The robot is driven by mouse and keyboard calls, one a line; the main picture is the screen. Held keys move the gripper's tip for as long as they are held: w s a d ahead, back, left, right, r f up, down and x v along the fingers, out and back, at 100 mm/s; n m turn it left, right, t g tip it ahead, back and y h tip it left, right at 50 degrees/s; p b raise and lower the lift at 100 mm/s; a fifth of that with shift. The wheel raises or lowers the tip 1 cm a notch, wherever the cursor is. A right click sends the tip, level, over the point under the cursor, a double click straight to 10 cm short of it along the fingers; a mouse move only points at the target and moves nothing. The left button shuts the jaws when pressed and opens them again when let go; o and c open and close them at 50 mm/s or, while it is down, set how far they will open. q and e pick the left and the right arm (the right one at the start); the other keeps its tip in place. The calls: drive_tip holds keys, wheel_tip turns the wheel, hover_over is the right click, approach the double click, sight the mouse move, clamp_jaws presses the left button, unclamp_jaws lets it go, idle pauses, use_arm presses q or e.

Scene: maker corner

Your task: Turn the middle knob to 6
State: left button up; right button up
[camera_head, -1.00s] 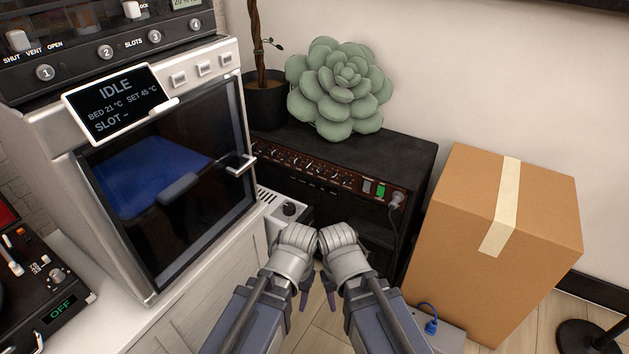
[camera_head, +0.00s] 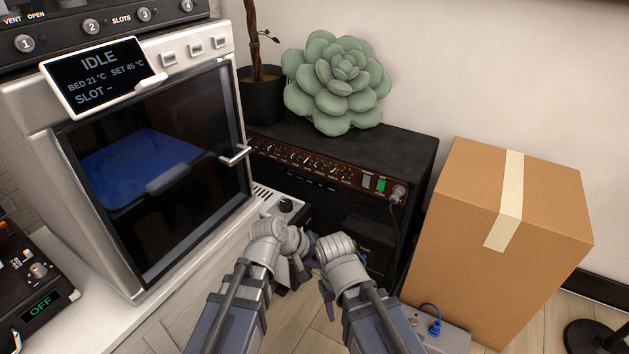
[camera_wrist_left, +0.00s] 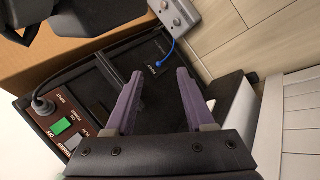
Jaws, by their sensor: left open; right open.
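A black amplifier (camera_head: 408,165) stands against the wall, with a row of several small knobs (camera_head: 300,158) along its dark red panel. The knob labels are too small to read, so I cannot tell which knob is the middle one or where it points. My left gripper (camera_head: 296,268) is in front of the amplifier, below the panel and apart from it. In the left wrist view this gripper (camera_wrist_left: 158,85) is open and empty, with the amplifier's front behind its fingers. My right gripper (camera_head: 324,288) is beside it, low, open and away from the knobs.
A white printer-like machine (camera_head: 232,90) reading IDLE stands left. A green succulent (camera_head: 335,85) and a dark pot (camera_head: 262,98) are on or behind the amplifier. A cardboard box (camera_head: 470,220) stands right. A grey pedal box with a blue plug (camera_head: 435,326) is on the floor.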

use_arm(q)
drive_tip(key=w+d+r+n+t+h+b, duration=0.1)
drive_tip(key=w+r+n+t+h+b, duration=0.2)
drive_tip(key=w+n, duration=0.4)
drive_tip(key=n+t+b, duration=0.2)
drive_tip(key=n+t, duration=0.7)
drive_tip(key=n, duration=0.4)
approach(317, 167)
drive_tip(key=shift+y, duration=0.3)
drive_tip(key=shift+x, duration=4.25)
drive_tip(key=shift+d+r, duration=0.1)
drive_tip(key=shift+r, duration=0.05)
use_arm(e)
wheel_tip(317, 167, down, 6)
drive_tip(key=shift+f, duration=0.2)
use_arm(q)
drive_tip(key=shift+s, duration=0.1)
drive_tip(key=shift+c, duration=0.4)
clamp_jaws()
